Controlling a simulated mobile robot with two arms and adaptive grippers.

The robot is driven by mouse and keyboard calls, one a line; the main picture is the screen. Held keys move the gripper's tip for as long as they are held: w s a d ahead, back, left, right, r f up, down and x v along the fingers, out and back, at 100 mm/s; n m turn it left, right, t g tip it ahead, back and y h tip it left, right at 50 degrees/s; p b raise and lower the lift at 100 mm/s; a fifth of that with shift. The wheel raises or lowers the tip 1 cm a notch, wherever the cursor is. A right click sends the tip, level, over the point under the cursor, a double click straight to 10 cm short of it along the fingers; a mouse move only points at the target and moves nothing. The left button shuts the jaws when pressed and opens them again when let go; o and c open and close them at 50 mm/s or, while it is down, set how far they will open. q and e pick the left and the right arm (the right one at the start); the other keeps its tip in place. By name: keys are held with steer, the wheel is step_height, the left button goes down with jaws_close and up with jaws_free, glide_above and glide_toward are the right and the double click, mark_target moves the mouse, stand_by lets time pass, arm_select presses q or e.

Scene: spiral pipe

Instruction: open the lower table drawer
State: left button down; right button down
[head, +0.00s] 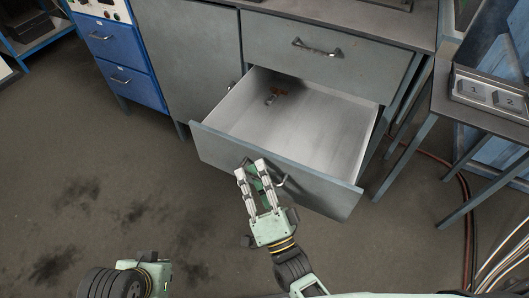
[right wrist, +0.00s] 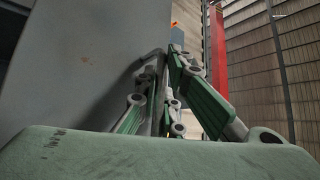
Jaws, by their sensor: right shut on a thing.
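The lower table drawer (head: 275,165) is pulled out from the grey table, showing its bare metal inside. My right gripper (head: 252,168) is at the drawer's front, shut on the drawer handle (head: 283,182), whose right end shows beside the fingers. In the right wrist view the fingers (right wrist: 165,70) close around the handle (right wrist: 154,85) next to the grey drawer front (right wrist: 75,65). My left arm shows only in part at the bottom left; its fingers cannot be made out.
The upper drawer (head: 325,55) is shut above. A blue drawer cabinet (head: 122,58) stands at the left. Cables (head: 467,215) run over the floor there. The floor at left is clear.

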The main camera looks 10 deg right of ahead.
steer(key=s+a, duration=0.3)
steer(key=s, duration=0.2)
steer(key=shift+s+a+f+p, duration=0.15)
steer(key=shift+s+a+p, duration=0.1)
steer(key=shift+p, duration=0.2)
steer(key=c, duration=2.2)
jaws_free()
steer(key=shift+o, duration=0.2)
steer(key=v, duration=1.2)
